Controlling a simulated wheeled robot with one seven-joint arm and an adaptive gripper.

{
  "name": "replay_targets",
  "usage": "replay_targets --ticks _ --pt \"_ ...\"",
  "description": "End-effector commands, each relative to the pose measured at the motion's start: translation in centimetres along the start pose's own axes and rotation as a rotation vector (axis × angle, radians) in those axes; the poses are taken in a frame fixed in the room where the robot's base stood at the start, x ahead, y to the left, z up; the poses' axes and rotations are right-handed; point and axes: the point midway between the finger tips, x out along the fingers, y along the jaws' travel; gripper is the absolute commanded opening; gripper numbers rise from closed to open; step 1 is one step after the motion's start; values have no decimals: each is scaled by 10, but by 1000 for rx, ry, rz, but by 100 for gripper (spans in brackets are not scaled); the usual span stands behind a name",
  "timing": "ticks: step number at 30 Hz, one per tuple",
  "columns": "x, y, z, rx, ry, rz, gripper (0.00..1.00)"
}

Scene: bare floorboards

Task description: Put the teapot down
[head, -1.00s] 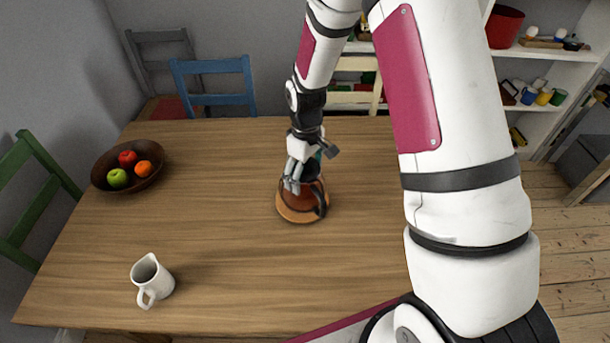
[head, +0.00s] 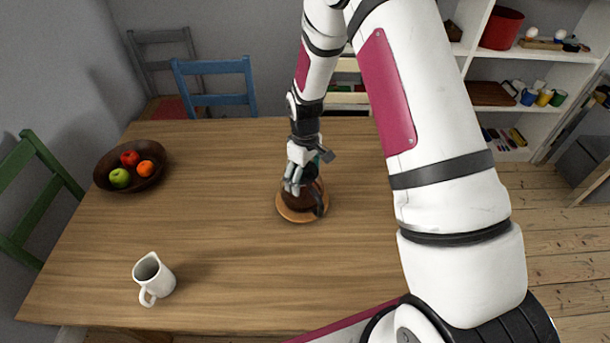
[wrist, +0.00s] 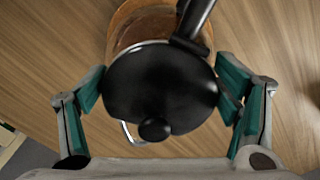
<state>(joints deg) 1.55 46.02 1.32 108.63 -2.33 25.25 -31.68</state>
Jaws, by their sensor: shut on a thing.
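The teapot (head: 295,202) is dark, with a black handle, and is at the round wooden trivet (head: 302,218) on the table. In the wrist view its black lid (wrist: 160,85) with a round knob fills the middle, and the black handle points up and to the right. My gripper (head: 298,184) comes down from above. In the wrist view my gripper (wrist: 158,82) has one finger on each side of the teapot, shut on it. The head view does not clearly show whether the base touches the trivet, as gripper and handle cover part of it.
A white jug (head: 153,278) stands at the table's front left. A dark bowl (head: 107,183) of fruit is at the left. Bare tabletop (head: 220,200) lies between them and the trivet. Chairs, including a blue one (head: 216,84), surround the table. Shelves (head: 535,52) stand behind right.

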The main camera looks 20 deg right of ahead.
Motion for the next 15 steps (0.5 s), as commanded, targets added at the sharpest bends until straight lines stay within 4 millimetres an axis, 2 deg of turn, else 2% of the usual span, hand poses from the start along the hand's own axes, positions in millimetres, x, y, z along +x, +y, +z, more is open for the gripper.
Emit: replay_targets --ticks 2,3,4,5,15 --pt "2 0 0 0 1 1 21" --pt "2 0 0 0 0 0 89" --pt "2 0 0 0 0 0 96" --pt "2 0 0 0 0 0 100" --pt "2 0 0 0 0 0 100"
